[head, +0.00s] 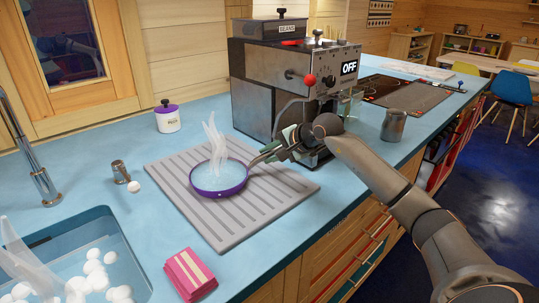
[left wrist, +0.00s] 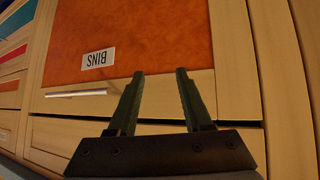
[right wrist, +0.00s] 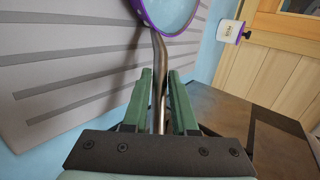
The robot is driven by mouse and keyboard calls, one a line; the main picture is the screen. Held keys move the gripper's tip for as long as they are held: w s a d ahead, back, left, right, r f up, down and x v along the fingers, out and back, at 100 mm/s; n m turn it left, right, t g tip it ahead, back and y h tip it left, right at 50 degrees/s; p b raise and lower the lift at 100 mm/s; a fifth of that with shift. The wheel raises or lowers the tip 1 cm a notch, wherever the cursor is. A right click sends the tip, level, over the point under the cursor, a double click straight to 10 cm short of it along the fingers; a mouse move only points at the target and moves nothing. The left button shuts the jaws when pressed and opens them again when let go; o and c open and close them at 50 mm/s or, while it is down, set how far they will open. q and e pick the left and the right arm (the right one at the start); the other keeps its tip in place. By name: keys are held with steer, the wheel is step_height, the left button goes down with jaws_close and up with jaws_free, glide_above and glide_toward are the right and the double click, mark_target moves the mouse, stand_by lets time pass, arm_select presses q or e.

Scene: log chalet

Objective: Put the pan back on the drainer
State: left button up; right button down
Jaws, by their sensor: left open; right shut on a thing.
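The purple-rimmed pan (head: 219,191) is over the grey ridged drainer (head: 190,203) on the blue counter; it holds something pale blue with white wisps rising from it. I cannot tell whether its base touches the drainer. My right gripper (head: 276,150) is shut on the pan's handle, which runs between its fingers in the right wrist view (right wrist: 160,85). The pan's rim (right wrist: 140,12) shows at the top there, with the drainer (right wrist: 50,85) to the left. My left gripper (left wrist: 160,75) is open and empty, facing a wooden cabinet front; it is outside the head view.
A coffee machine (head: 262,85) stands close behind the right gripper. A pink sponge (head: 190,272), a metal cup (head: 120,171) and a lidded white pot (head: 168,118) stand around the drainer. An orange panel (left wrist: 150,35) is labelled BINS.

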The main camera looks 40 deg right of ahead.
steer(key=c, duration=1.1)
jaws_free()
steer(key=o, duration=0.4)
arm_select(q)
steer(key=shift+d+r, duration=0.1)
arm_select(e)
steer(key=shift+s, duration=0.1)
arm_select(q)
steer(key=shift+w+d+f+b, duration=0.55)
steer(key=shift+d+f+b, duration=0.15)
steer(key=shift+b, duration=0.75)
arm_select(e)
steer(key=v, duration=1.2)
